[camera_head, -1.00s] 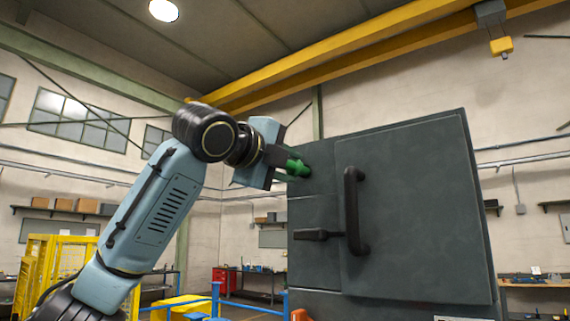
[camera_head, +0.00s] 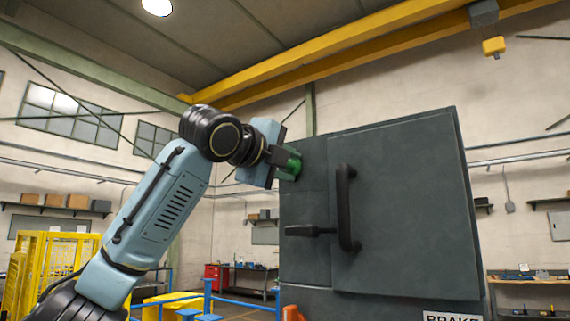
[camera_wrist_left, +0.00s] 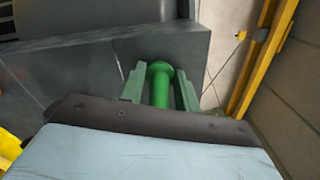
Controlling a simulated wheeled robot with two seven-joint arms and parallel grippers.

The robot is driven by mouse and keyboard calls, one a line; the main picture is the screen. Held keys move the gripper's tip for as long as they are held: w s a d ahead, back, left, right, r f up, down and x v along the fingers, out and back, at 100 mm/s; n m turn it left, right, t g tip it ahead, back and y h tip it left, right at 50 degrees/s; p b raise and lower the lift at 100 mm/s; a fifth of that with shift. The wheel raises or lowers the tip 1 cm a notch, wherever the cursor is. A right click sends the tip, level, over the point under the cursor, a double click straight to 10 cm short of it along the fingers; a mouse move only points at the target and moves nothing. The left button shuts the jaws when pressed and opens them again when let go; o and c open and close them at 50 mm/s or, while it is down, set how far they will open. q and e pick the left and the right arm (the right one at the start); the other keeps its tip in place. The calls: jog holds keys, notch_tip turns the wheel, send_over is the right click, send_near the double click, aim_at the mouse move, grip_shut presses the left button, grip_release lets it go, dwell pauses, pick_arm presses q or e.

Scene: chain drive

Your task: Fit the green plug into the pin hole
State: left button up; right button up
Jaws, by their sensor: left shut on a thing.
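My left gripper (camera_head: 284,158) is shut on the green plug (camera_head: 294,165) at the upper left of the dark grey cabinet (camera_head: 305,205). In the left wrist view the plug (camera_wrist_left: 160,84) stands between the two grey-green fingers, its rounder end toward the cabinet face. The plug is at or very close to that face; I cannot tell how far it is in. No pin hole shows; it may be hidden behind the plug and the fingers. My right gripper is not in view.
The cabinet door carries a tall black handle (camera_head: 346,208) and a horizontal lever (camera_head: 310,230) right and below the gripper. A yellow crane beam (camera_head: 350,50) runs overhead. Blue railing (camera_head: 208,300) and a yellow cage (camera_head: 50,265) stand lower left.

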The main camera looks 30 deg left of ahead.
pick_arm(q)
jog(key=shift+w, duration=0.15)
jog(key=o, duration=1.1)
jog(key=shift+r, duration=0.1)
jog(key=shift+s, duration=0.3)
jog(key=s+a+b, duration=0.1)
jog(key=s+b, duration=0.3)
jog(key=s, duration=0.9)
jog(key=shift+c, duration=0.4)
